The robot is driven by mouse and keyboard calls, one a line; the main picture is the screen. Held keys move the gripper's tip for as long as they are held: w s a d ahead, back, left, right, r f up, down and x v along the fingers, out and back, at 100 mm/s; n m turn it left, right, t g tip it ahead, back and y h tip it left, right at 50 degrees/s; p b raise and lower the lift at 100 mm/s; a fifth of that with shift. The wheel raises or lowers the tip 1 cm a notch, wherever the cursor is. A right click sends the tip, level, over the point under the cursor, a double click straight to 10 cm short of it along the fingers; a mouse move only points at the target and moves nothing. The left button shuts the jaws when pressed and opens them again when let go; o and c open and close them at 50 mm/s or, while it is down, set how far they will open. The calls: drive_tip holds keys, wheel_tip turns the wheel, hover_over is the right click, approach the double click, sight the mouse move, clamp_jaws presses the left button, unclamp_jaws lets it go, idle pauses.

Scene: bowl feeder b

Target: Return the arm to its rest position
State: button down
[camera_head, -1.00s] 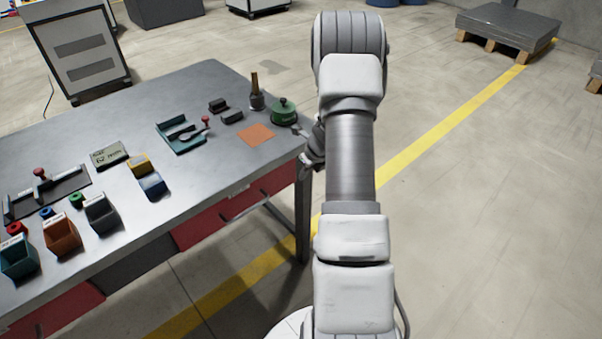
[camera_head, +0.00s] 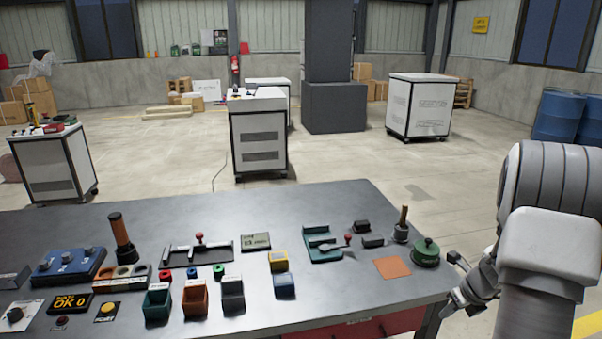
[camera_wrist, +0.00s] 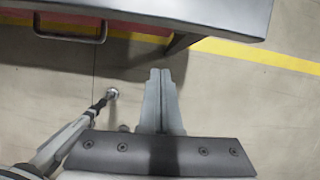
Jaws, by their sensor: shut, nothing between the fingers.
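My arm stands at the right of the head view, beyond the right end of the grey workbench (camera_head: 345,215). My gripper (camera_head: 452,301) hangs low beside the bench's right corner, partly hidden by my own arm. In the wrist view my gripper (camera_wrist: 160,76) has its two fingers together with nothing between them. The fingertips point at the bench's lower edge, with the floor below and around them. I cannot tell how far they are from the bench.
The green round pot (camera_head: 426,254) and orange square (camera_head: 392,267) lie at the bench's near right end. Coloured bins (camera_head: 195,302) stand along the front. A drawer handle (camera_wrist: 70,38) shows in the wrist view. Floor right of the bench is clear.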

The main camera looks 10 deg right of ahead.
drive_tip(key=s+a+r+n+y, duration=0.1)
drive_tip(key=s+a+r+n, duration=0.2)
drive_tip(key=a+r+n, duration=1.35)
drive_tip(key=s+a+r+n, duration=0.4)
drive_tip(key=s+a+n, duration=0.2)
drive_tip(key=s+n, duration=0.2)
drive_tip(key=s+a+r+n+t+h, duration=0.1)
drive_tip(key=s+a+r+n, duration=0.3)
drive_tip(key=s+n, duration=0.5)
drive_tip(key=shift+s+a+r+n, duration=0.3)
drive_tip(key=shift+a+r+n, duration=0.05)
drive_tip(key=shift+a, duration=0.75)
